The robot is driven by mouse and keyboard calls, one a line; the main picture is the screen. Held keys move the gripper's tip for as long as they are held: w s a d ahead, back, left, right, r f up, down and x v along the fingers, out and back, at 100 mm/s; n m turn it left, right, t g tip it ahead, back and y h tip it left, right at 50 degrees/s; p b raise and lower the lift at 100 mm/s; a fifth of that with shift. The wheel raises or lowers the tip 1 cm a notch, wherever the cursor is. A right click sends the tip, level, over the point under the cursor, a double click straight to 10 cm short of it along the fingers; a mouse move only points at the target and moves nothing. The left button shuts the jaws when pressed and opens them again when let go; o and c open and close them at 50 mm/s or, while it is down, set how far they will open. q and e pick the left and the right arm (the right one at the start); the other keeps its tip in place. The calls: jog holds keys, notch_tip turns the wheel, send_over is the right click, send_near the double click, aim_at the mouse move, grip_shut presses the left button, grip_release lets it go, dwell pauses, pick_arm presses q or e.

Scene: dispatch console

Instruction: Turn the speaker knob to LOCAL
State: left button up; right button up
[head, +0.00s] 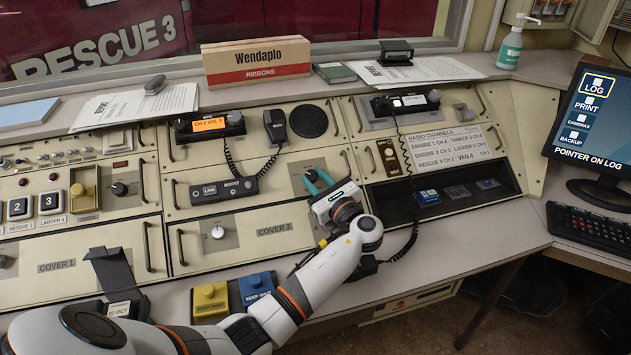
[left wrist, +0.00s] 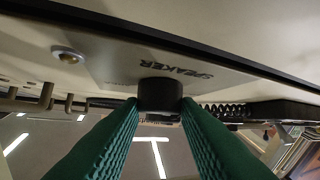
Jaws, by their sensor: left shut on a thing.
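The speaker knob (left wrist: 160,95) is a short black cylinder on a grey plate lettered SPEAKER (left wrist: 176,69), which appears upside down in the left wrist view. My left gripper (left wrist: 160,108) has its two green ribbed fingers closed on either side of the knob. In the head view my left gripper (head: 316,182) reaches the grey plate (head: 297,170) on the upright console panel, below the round speaker grille. There the gripper largely covers the knob. I cannot read the LOCAL mark or the knob's pointer in either view. My right gripper is not in view.
A radio handset (head: 275,126) with a coiled cord hangs left of the knob. A black control box (head: 223,190) sits to the left, and an open dark tray (head: 443,190) to the right. A yellow block (head: 210,301) and a blue block (head: 256,288) stand near my left forearm.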

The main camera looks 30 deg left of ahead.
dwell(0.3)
pick_arm(q)
jog(key=o, duration=1)
jog(key=shift+c, duration=0.2)
jog(key=p+v, duration=0.4)
jog(key=v, duration=0.7)
jog(key=shift+w+r, duration=0.1)
jog(key=shift+s+d, duration=0.25)
jog(key=shift+d, duration=0.3)
